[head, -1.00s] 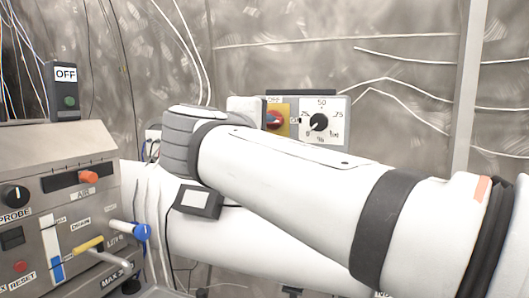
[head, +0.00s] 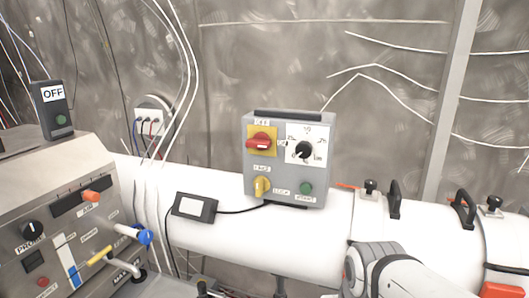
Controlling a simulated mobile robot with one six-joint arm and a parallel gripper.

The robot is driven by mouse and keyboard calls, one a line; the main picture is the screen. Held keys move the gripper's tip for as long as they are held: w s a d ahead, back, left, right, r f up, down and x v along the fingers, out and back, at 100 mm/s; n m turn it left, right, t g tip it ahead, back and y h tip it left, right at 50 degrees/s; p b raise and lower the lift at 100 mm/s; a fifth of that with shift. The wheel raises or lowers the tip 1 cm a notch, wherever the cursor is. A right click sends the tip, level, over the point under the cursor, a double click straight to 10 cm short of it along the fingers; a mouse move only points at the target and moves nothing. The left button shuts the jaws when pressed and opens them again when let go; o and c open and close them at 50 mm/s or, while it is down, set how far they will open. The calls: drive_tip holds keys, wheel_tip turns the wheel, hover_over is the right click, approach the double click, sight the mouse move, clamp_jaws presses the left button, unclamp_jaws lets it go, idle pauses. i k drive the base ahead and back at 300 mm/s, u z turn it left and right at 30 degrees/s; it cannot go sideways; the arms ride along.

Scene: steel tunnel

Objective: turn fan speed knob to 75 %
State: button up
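The fan speed knob (head: 304,150) is a round black knob on a white dial plate (head: 319,135) marked in percent. It sits at the upper right of a grey control box (head: 232,185) mounted in front of the wall, above a white pipe. The 50 mark is at the top of the dial. The knob's pointer is too small to read surely. Part of my arm shows at the bottom right, below the box and clear of the knob. My gripper is not in view.
The box also carries a red switch (head: 262,141) on yellow, a yellow selector (head: 262,187) and a green button (head: 306,188). A white pipe (head: 260,238) with black clamps runs beneath. A metal console (head: 75,225) stands left. A small display (head: 194,207) is on the pipe.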

sight(303, 150)
drive_tip(key=u, duration=0.6)
drive_tip(key=k, duration=1.2)
drive_tip(key=z, duration=0.55)
drive_tip(key=i, duration=1)
drive_tip(key=z, duration=0.05)
